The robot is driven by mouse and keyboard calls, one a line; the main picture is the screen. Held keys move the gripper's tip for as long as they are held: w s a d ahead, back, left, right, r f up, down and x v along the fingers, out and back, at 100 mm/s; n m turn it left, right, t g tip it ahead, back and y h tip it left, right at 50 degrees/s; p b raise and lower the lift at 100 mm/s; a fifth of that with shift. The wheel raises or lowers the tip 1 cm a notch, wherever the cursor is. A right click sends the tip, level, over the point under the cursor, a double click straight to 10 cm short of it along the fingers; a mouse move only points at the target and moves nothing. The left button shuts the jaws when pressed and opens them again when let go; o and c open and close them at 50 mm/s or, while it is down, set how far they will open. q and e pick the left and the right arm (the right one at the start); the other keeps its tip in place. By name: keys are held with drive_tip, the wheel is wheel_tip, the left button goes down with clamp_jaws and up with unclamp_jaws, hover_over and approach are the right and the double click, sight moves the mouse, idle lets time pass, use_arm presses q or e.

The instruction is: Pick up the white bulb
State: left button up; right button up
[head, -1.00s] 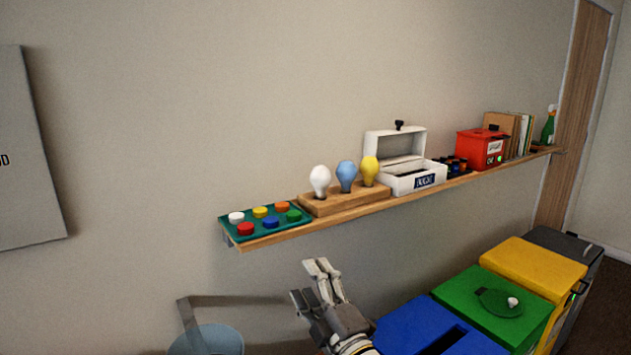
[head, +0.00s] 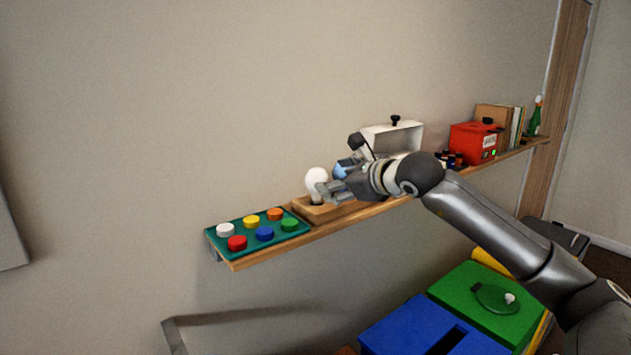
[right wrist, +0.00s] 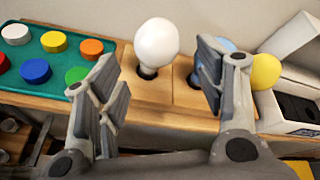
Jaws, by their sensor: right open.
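The white bulb (head: 317,183) stands upright in the wooden stand (head: 312,211) on the wall shelf. In the right wrist view the white bulb (right wrist: 156,44) shows between and beyond my right gripper's fingers, its base in the stand (right wrist: 180,118). My right gripper (head: 330,183) is open, reaching in from the right close to the bulb; I cannot tell whether a finger touches it. The blue bulb (head: 341,170) is mostly hidden behind the gripper. In the right wrist view it is partly behind the right finger (right wrist: 221,46). My left gripper is not in view.
A green tray (head: 252,247) of coloured discs sits left of the stand. A yellow bulb (right wrist: 265,71) and white box (head: 397,137) stand to the right, with a red box (head: 474,143) farther along. Blue (head: 410,330) and green (head: 480,310) bins stand below.

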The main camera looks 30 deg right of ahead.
sight(324, 180)
drive_tip(key=p+x, duration=0.1)
drive_tip(key=x, duration=0.2)
drive_tip(key=shift+w+a, duration=0.1)
drive_tip(key=shift+w, duration=0.15)
drive_tip(key=p+x, duration=0.3)
drive_tip(key=x, duration=0.1)
drive_tip(key=shift+w+a+f, duration=0.15)
drive_tip(key=shift+w+f, duration=0.3)
drive_tip(key=shift+w, duration=0.1)
drive_tip(key=shift+s, duration=0.1)
drive_tip(key=c, duration=0.6)
